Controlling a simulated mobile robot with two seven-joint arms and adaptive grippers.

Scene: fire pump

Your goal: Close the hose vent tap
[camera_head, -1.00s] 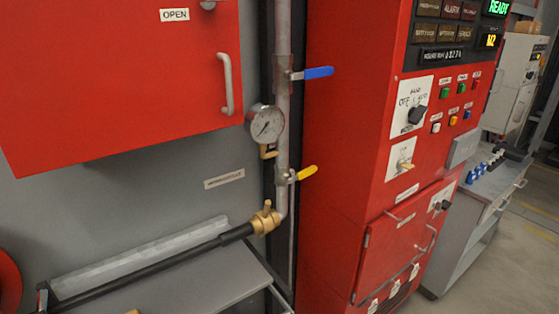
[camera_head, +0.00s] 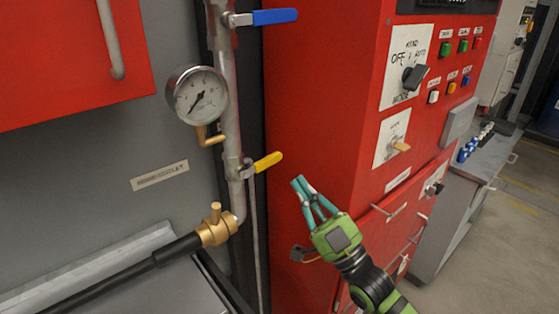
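A vertical grey pipe (camera_head: 230,110) carries a blue-handled lever (camera_head: 272,17) at the top, with a yellow-handled lever (camera_head: 267,161) below it. Both handles stick out to the right, across the pipe. At the foot of the pipe, a brass fitting (camera_head: 217,231) with a small upright brass stub joins a black hose (camera_head: 150,262). No label in view tells which of these is the hose vent tap. My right gripper (camera_head: 298,182), green with teal fingers, is right of and below the yellow handle, apart from it. Its fingertips look close together, holding nothing visible. My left gripper is out of view.
A round pressure gauge (camera_head: 198,95) sits left of the pipe. A red control cabinet (camera_head: 325,110) with knobs and buttons stands close on the right, behind my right gripper. A red box (camera_head: 60,60) hangs at upper left. A grey shelf lies at lower left.

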